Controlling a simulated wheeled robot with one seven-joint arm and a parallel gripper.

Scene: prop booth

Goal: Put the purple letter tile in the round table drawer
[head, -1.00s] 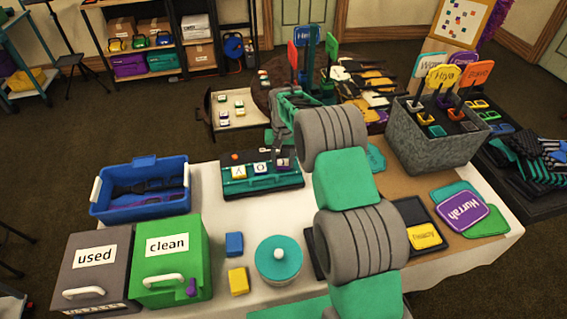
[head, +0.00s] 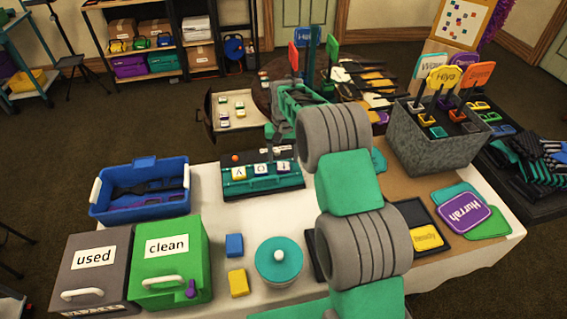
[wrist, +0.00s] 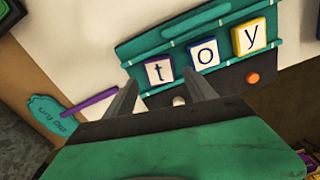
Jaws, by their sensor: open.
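In the head view, the purple tile (head: 283,168) is at the right end of this row. My gripper (wrist: 160,80) is open; its fingertips appear on either side of the purple tile's near edge, but their height above it is unclear. The round table (head: 262,92) is behind the tray, with its drawer (head: 212,124) pulled out on the left, holding several small tiles.
A blue bin (head: 140,205), a grey "used" box (head: 92,265) and a green "clean" box (head: 168,262) stand at the left. A teal round pot (head: 279,262) is in front. A grey planter with signs (head: 430,150) stands at the right. White tabletop lies bare between bin and tray.

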